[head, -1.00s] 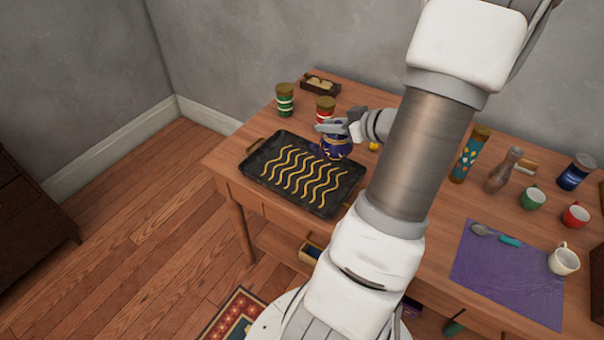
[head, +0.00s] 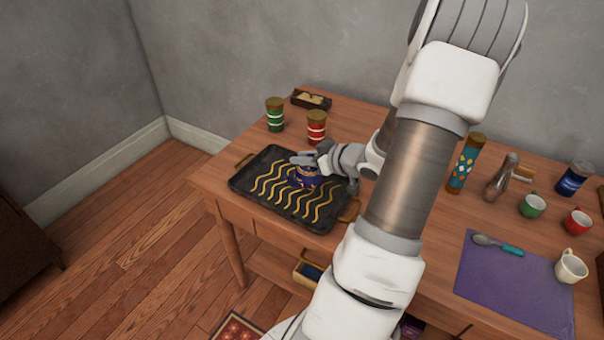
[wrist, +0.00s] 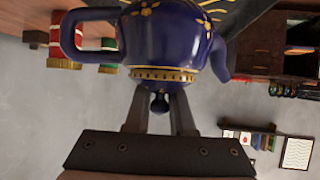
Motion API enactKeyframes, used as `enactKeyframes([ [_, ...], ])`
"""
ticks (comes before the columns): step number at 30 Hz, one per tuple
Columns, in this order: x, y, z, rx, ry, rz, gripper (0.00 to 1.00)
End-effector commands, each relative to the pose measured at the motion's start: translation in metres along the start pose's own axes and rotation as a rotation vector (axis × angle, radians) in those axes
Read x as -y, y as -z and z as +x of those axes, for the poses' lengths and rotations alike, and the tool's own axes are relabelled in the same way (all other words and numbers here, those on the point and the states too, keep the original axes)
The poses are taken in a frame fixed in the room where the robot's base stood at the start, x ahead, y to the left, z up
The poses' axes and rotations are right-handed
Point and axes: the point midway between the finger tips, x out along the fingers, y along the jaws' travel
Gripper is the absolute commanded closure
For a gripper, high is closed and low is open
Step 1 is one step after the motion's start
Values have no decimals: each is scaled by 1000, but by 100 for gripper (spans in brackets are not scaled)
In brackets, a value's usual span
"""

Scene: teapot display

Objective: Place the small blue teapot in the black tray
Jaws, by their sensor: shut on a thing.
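The small blue teapot (head: 304,177) has gold decoration and is over the black tray (head: 246,184) in the head view. My gripper (head: 312,160) is shut on it from above. In the wrist view the teapot (wrist: 165,45) fills the upper middle, its handle to the left and spout to the right, and my gripper's fingers (wrist: 159,108) close on its lid knob. The tray has wavy gold lines and brass handles. I cannot tell whether the teapot's base touches the tray.
A green canister (head: 275,115) and a red canister (head: 316,128) stand behind the tray, near a small wooden box (head: 311,99). To the right are a patterned canister (head: 465,165), a metal shaker (head: 501,178), mugs (head: 533,205) and a purple mat (head: 500,281).

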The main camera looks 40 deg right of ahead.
Motion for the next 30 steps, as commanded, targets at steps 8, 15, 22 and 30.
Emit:
enactKeyframes([
  [8, 1, -29, 18, -1, 2, 3, 100],
  [15, 0, -34, 21, -1, 0, -1, 100],
  [22, 1, -38, 22, -1, 0, 0, 77],
  [30, 0, -37, 22, 0, 0, 0, 48],
])
